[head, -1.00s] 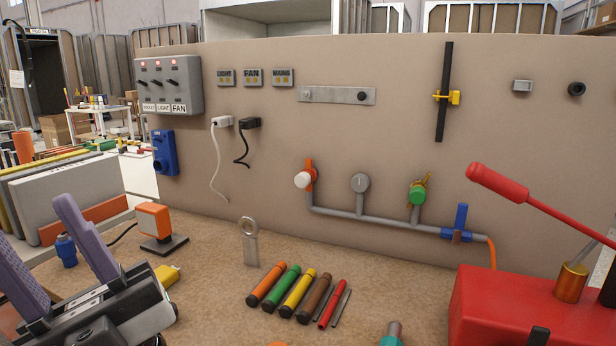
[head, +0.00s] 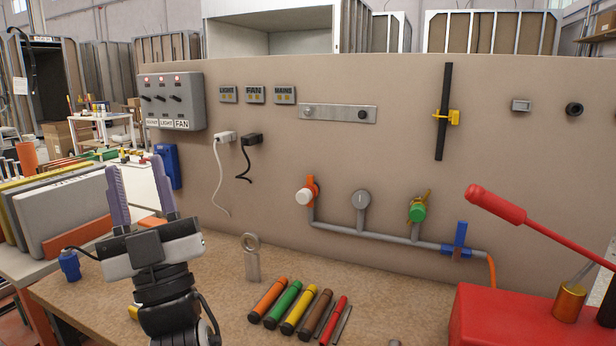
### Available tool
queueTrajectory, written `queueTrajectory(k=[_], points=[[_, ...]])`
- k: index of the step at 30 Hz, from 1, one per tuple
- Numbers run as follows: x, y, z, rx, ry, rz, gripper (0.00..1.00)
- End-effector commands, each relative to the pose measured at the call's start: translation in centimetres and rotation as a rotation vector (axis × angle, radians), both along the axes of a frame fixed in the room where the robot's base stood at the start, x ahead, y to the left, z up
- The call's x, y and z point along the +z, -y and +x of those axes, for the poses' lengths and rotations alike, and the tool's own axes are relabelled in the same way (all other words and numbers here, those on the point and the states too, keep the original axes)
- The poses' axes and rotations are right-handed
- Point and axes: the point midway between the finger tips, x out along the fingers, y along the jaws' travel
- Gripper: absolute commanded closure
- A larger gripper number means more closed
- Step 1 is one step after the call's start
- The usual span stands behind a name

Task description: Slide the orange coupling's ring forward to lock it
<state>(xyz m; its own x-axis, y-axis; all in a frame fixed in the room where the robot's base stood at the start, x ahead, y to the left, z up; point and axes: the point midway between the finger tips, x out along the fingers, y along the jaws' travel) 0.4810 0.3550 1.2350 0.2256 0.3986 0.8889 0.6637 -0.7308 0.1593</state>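I cannot make out a coupling with a sliding ring in this view. The nearest orange fitting is the orange valve (head: 312,186) with a white round knob, on the left end of the grey pipe on the panel; I cannot tell whether it is the coupling. My gripper (head: 136,165) is at the left, its two purple fingers pointing up and spread well apart, with nothing between them. It is over the left part of the bench, well left of the valve. It partly hides an orange block (head: 151,222) behind it.
Several coloured cylinders (head: 297,309) lie on the bench front. A metal ring-topped tag (head: 252,258) stands behind them. A red box (head: 520,318) with a long red-handled lever (head: 497,203) fills the right. A green valve (head: 417,210) and blue valve (head: 460,238) are on the pipe.

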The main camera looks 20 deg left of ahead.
Motion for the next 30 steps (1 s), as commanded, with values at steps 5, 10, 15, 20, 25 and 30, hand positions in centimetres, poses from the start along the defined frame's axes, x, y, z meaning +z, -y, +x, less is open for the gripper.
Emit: queueTrajectory(k=[5, 10, 15, 20, 25, 30], points=[[-1.2, -2.0, 17.6, -0.353, -0.447, -0.157, 0.62], [-6.9, -0.2, 27.3, -0.571, -0.807, -0.229, 0.62], [-12.0, 1.7, 31.5, -0.703, -1.052, -0.267, 0.62], [-13.9, 2.4, 32.8, -0.747, -1.128, -0.278, 0.62], [-13.8, 2.5, 35.0, -0.749, -1.131, -0.278, 0.62], [-13.6, 2.5, 38.5, -0.748, -1.129, -0.279, 0.62]])
